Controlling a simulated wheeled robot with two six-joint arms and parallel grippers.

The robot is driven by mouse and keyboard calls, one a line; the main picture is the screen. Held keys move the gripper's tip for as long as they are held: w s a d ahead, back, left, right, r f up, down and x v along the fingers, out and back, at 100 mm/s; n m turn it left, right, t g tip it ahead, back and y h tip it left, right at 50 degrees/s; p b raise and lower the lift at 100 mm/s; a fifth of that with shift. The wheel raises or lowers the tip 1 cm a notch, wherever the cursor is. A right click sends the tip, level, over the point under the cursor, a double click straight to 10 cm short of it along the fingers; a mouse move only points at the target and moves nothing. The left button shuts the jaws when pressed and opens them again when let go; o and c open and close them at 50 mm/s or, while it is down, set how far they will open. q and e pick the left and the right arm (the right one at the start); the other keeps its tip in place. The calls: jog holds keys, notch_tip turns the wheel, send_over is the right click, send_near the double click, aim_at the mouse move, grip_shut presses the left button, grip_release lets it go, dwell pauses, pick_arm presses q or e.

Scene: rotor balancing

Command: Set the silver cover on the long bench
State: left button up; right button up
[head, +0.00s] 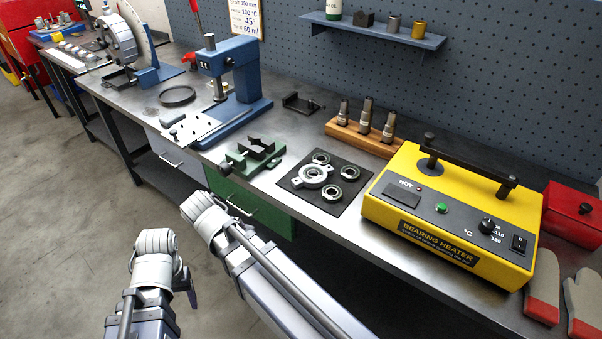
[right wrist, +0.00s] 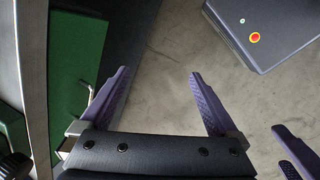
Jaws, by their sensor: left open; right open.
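The silver cover (head: 300,180), a pale ring with side ears, lies on a black mat (head: 330,206) among several bearings. The mat is on the long grey bench (head: 270,198). My left gripper (head: 187,284) is low in front of the bench, away from the cover, with its fingers only partly visible. Its purple fingers also show at the lower right of the right wrist view (right wrist: 294,152). My right gripper (right wrist: 159,74) is open and empty over the floor, beside the bench's green drawer. In the head view its fingers are hidden behind its wrist.
A yellow bearing heater (head: 450,215) stands right of the mat. A green vise (head: 254,158) and a blue press (head: 235,85) stand to its left. A wooden block with metal pieces (head: 362,133) is behind. Bare bench top shows between the vise and that block.

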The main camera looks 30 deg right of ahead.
jog(key=w+d+r+n+h+p, duration=0.3)
jog(key=w+d+r+n, duration=0.25)
jog(key=d, duration=0.25)
jog(key=n+h+p, duration=0.3)
jog(key=n, duration=0.2)
send_near(297, 180)
jog(key=shift+d, duration=0.8)
jog(key=shift+d+f+b, duration=0.35)
jog(key=shift+f+b, duration=0.25)
jog(key=shift+b, duration=0.05)
jog(key=shift+d+f+m+b, duration=0.25)
jog(key=shift+d+f+b, duration=0.1)
jog(key=shift+f, duration=0.05)
jog(key=shift+d+f, duration=0.15)
jog(key=shift+d, duration=0.05)
jog(key=b+x, duration=0.4)
jog(key=x, duration=0.1)
jog(key=shift+a+f, duration=0.2)
jog(key=shift+a, duration=0.05)
jog(key=shift+d, duration=0.15)
